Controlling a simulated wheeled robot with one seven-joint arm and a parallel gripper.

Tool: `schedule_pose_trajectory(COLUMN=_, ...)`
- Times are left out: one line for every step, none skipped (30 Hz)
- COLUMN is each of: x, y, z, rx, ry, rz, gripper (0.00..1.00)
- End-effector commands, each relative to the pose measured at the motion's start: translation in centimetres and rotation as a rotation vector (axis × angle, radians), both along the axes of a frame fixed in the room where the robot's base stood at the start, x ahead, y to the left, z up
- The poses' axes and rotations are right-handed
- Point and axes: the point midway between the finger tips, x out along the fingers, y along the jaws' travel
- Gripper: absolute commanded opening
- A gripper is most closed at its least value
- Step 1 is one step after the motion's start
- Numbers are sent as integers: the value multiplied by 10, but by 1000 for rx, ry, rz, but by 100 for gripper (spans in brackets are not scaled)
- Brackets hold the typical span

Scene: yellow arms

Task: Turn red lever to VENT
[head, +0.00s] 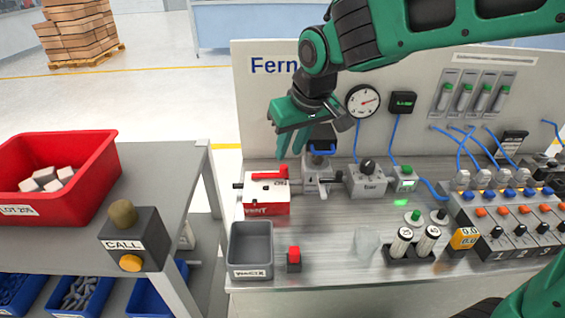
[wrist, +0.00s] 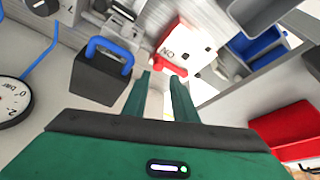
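The red lever (head: 268,175) lies across the top of a white box (head: 266,190) on the bench. The box has an "ON" label at its upper right and a red front marked "VENT" (head: 265,209). In the head view the lever's handle points left, its other end near "ON". In the wrist view the red lever (wrist: 171,63) shows just beyond my fingertips. My green gripper (head: 292,150) is above the box, fingers pointing down, apart from the lever. In the wrist view my gripper (wrist: 164,85) is open with nothing between its fingers.
A black block with a blue handle (head: 322,150) stands close right of my gripper, with a round gauge (head: 363,101) on the panel behind. A grey bin (head: 251,250) and red button (head: 294,259) are in front. A side table with a red crate (head: 100,170) stands left.

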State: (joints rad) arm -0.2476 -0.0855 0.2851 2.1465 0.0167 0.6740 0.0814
Motion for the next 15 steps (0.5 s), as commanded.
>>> schedule_pose_trajectory(x=3, y=-1, z=-10, rx=-2, ry=5, rz=-3, gripper=25)
schedule_pose_trajectory(x=5, y=-1, z=-16, rx=-2, ry=6, rz=-4, gripper=25)
schedule_pose_trajectory(x=8, y=0, z=-23, rx=-1, ry=5, rz=-5, gripper=25)
schedule_pose_trajectory(x=10, y=0, z=-27, rx=-1, ry=5, rz=-6, gripper=25)
schedule_pose_trajectory(x=12, y=1, z=-32, rx=-2, ry=6, rz=-7, gripper=25)
schedule_pose_trajectory(x=15, y=1, z=-38, rx=-1, ry=4, rz=-8, gripper=25)
schedule_pose_trajectory(x=16, y=2, z=-43, rx=-2, ry=5, rz=-9, gripper=25)
schedule_pose_trajectory(x=18, y=2, z=-47, rx=-1, ry=4, rz=-9, gripper=25)
schedule_pose_trajectory(x=19, y=3, z=-52, rx=-1, ry=4, rz=-9, gripper=25)
schedule_pose_trajectory(x=21, y=3, z=-55, rx=-1, ry=4, rz=-9, gripper=25)
schedule_pose_trajectory(x=22, y=4, z=-58, rx=-1, ry=3, rz=-9, gripper=25)
schedule_pose_trajectory(x=23, y=5, z=-62, rx=-1, ry=4, rz=-8, gripper=25)
schedule_pose_trajectory(x=24, y=5, z=-64, rx=0, ry=3, rz=-8, gripper=25)
schedule_pose_trajectory(x=25, y=6, z=-65, rx=-1, ry=3, rz=-9, gripper=25)
schedule_pose_trajectory(x=26, y=6, z=-67, rx=-1, ry=2, rz=-9, gripper=25)
